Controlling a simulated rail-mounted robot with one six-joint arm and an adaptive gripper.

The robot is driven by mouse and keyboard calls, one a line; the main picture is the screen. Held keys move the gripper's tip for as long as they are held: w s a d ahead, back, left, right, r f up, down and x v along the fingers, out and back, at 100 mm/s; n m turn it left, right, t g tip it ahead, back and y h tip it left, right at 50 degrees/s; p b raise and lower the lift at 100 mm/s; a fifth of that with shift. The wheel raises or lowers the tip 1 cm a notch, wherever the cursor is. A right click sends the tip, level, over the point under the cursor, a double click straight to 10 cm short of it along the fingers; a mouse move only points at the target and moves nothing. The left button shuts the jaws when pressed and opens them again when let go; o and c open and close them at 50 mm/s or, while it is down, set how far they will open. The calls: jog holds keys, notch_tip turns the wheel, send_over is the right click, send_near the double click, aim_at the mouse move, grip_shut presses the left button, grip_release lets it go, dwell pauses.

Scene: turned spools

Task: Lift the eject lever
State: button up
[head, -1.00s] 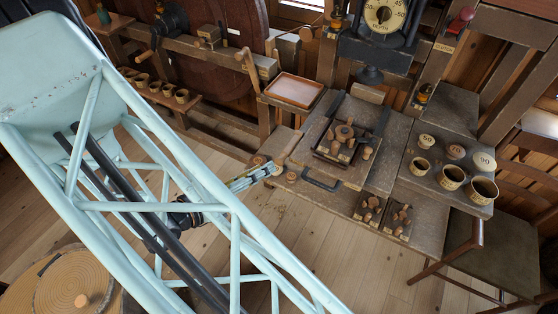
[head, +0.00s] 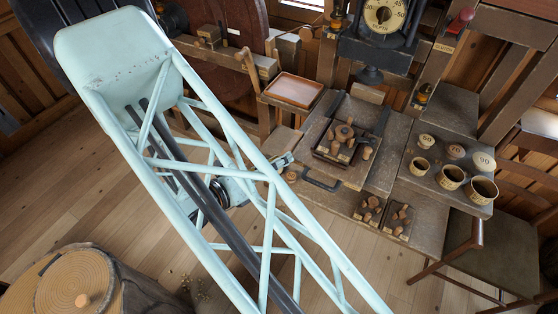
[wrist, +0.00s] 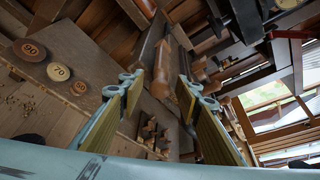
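My gripper (wrist: 160,105) is open, with its two yellow-padded fingers apart in the wrist view. In the head view my gripper (head: 283,161) is partly hidden behind my pale blue arm, at the left edge of the bench. A rounded wooden handle (wrist: 187,95) shows in the gap between the fingers in the wrist view, beyond the tips; no contact shows. I cannot tell whether it is the eject lever. In the head view, a dark bar handle (head: 321,184) is on the bench front, and a red-knobbed lever (head: 461,20) is at upper right.
The workbench (head: 400,135) holds a square tray of wooden pegs (head: 343,142) and several numbered cups and lids (head: 452,176). A dial press (head: 384,18) stands behind. A shallow tray (head: 295,90) is at back left.

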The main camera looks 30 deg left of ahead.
dwell(0.3)
grip_shut()
